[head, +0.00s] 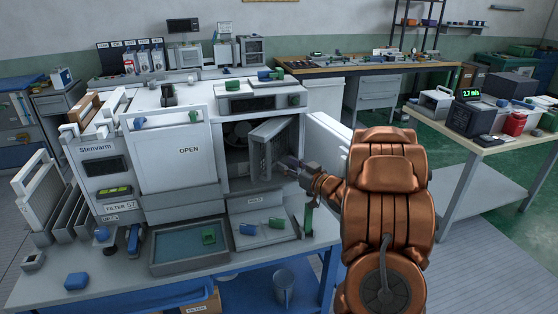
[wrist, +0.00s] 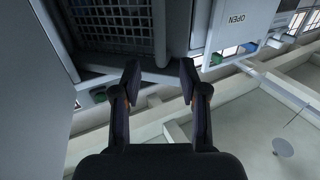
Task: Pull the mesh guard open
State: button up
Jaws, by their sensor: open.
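The mesh guard (head: 264,150) is a grey framed panel at the opening on the right of the white machine (head: 160,185). It stands at an angle to the machine front, with the dark compartment showing to its left. In the wrist view the dark mesh of the guard (wrist: 112,22) fills the upper left, inside a grey frame. My gripper (head: 290,164) is just right of the guard in the head view. In the wrist view its two fingers (wrist: 160,78) are apart, just below the frame's edge. I cannot tell whether they touch it. Nothing is visibly held between them.
A white panel marked OPEN (head: 172,158) covers the machine's left opening. A blue-grey tray (head: 188,262) and small green and blue parts lie in front. A white side panel (head: 326,140) stands close behind my gripper. Another table (head: 480,146) is at the right.

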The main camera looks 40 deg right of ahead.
jog(key=shift+s+d, duration=0.1)
jog(key=shift+s, duration=0.9)
jog(key=shift+c, duration=0.4)
